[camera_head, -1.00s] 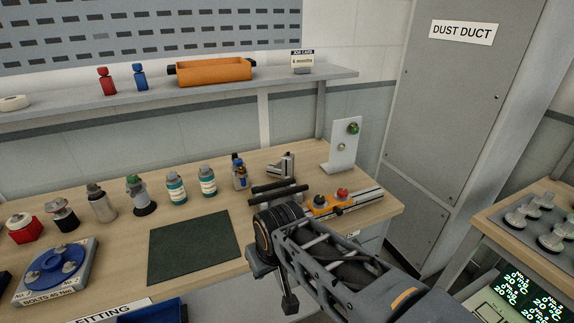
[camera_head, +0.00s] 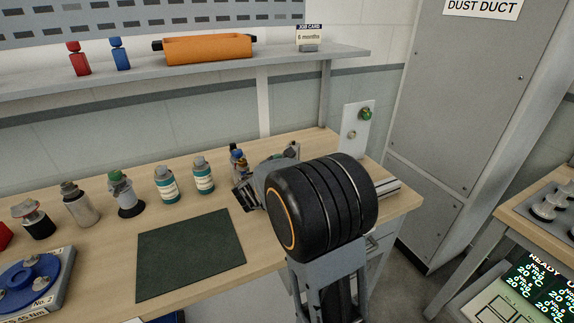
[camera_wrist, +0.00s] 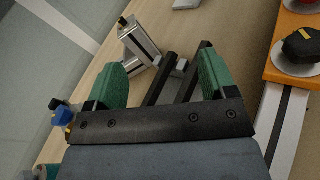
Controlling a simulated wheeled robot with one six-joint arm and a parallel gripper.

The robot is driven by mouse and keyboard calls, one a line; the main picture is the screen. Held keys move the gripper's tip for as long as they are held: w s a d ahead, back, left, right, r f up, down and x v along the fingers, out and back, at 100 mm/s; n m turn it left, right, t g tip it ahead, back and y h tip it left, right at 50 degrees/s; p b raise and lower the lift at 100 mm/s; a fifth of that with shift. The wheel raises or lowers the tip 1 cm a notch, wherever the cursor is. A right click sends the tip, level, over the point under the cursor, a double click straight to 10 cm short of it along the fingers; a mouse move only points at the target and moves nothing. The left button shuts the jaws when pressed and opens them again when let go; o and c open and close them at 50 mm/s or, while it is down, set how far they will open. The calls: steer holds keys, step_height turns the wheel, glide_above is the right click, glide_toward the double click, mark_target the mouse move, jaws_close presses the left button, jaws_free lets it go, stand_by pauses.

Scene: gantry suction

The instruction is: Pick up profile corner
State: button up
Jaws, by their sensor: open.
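The profile corner (camera_wrist: 140,42), a silver slotted piece with a dark end, stands on the wooden bench in the wrist view, beyond my fingertips. In the head view only a bit of it (camera_head: 291,150) shows behind my arm. My gripper (camera_wrist: 163,68) is open, its green pads apart and no profile corner between them. Two dark bars (camera_wrist: 160,80) show between the pads, below the corner. In the head view my wrist hides most of the gripper and the area around the corner.
Small bottles (camera_head: 203,175) and a blue-topped item (camera_head: 238,160) stand left of my gripper. A dark green mat (camera_head: 190,254) lies in front. An upright white plate (camera_head: 355,130) stands behind.

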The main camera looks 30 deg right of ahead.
steer(key=w+f+n+t, duration=0.2)
steer(key=w+n+t, duration=0.2)
steer(key=w+n, duration=0.15)
glide_toward(293, 143)
steer(key=x, duration=0.3)
steer(key=shift+p+x, duration=0.7)
steer(key=shift+x, duration=2.35)
steer(key=shift+a, duration=0.1)
steer(key=shift+c, duration=0.3)
steer(key=shift+f, duration=0.1)
jaws_close()
